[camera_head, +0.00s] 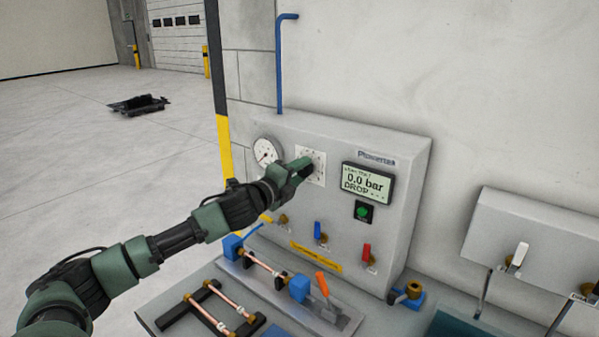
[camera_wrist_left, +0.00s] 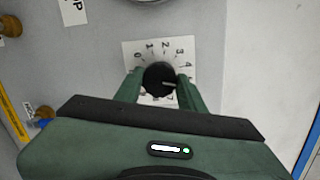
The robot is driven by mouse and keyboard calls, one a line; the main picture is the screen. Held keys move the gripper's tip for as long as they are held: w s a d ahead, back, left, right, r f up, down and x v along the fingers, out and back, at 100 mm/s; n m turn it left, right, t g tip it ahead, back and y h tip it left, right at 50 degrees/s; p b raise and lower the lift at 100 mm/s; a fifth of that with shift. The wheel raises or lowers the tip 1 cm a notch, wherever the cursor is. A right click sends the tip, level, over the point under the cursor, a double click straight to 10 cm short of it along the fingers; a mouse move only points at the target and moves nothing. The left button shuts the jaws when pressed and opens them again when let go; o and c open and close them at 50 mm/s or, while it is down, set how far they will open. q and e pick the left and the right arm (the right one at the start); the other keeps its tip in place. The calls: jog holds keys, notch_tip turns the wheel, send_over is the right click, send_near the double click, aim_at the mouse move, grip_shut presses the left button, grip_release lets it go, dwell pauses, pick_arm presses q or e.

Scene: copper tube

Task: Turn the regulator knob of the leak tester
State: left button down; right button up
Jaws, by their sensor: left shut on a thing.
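The leak tester (camera_head: 400,165) is a grey panel box against the wall. Its black regulator knob (camera_wrist_left: 158,77) sits on a white numbered dial plate (camera_wrist_left: 183,49), and a light pointer mark on it points right. My left gripper (camera_head: 302,165) reaches the panel from the left and hides the knob in the head view. In the left wrist view its green fingers (camera_wrist_left: 158,88) stand on both sides of the knob, shut on it. The pressure gauge (camera_head: 266,152) is left of the dial plate. The display (camera_head: 367,183) reads 0.0 bar and DROP.
A green button (camera_head: 363,211) is under the display. A blue valve lever (camera_head: 318,230) and a red one (camera_head: 367,252) are lower on the panel. Copper tubes (camera_head: 214,315) lie in fixtures on the bench below. Another panel (camera_head: 540,250) stands at the right.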

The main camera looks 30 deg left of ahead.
pick_arm(q)
jog(key=shift+f, duration=0.1)
jog(key=c, duration=0.9)
grip_release()
jog(key=shift+o, duration=0.2)
jog(key=s+b, duration=0.5)
jog(key=s, duration=0.2)
jog(key=shift+s, duration=0.35)
jog(key=shift+r, duration=0.2)
